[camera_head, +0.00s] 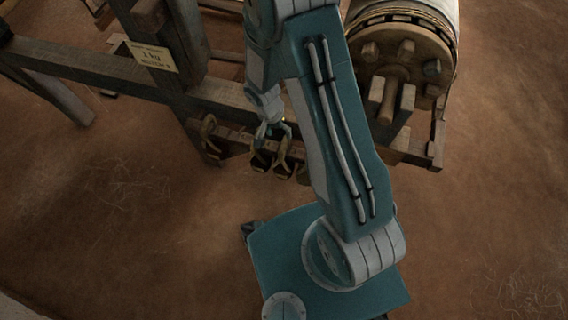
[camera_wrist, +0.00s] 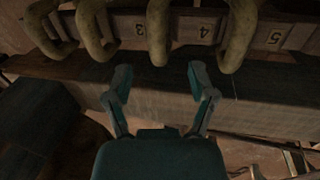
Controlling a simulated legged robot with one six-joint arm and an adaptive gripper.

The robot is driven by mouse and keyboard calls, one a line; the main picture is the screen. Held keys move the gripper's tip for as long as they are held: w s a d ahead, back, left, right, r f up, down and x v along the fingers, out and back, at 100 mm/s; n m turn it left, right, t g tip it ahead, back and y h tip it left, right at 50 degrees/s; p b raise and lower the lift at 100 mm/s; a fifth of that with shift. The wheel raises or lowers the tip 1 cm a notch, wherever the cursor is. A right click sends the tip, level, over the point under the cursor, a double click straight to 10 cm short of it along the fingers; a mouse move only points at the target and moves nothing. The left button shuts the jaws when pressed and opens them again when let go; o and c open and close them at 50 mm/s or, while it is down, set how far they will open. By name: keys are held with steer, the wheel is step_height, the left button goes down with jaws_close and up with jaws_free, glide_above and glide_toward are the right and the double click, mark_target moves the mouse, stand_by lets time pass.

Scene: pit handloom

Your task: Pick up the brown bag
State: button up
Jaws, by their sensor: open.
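I cannot make out a clear brown bag in either view. My gripper (camera_wrist: 160,82) is open and empty in the wrist view, its two fingers apart. It points at a row of thick tan loops (camera_wrist: 158,32) hanging along a numbered wooden rail (camera_wrist: 190,28). The middle loop hangs just beyond the gap between the fingertips, and nothing is between the fingers. In the head view my gripper (camera_head: 270,133) is small, just above the dark tan loops (camera_head: 283,160) on the loom's front. My arm hides part of that rail.
A large wooden roller (camera_head: 400,55) stands at upper right. Another loop (camera_head: 210,135) hangs further left. The brown floor (camera_head: 480,210) is open at lower left and right.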

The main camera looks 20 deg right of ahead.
mark_target(284, 140)
steer(key=shift+s+d+f, duration=0.1)
steer(key=shift+d+f, duration=0.2)
steer(key=shift+f, duration=0.85)
steer(key=shift+d+f, duration=0.25)
steer(key=shift+f, duration=0.85)
steer(key=shift+s+d+f, duration=0.1)
steer(key=shift+d+f, duration=0.2)
steer(key=shift+f, duration=0.85)
jaws_close()
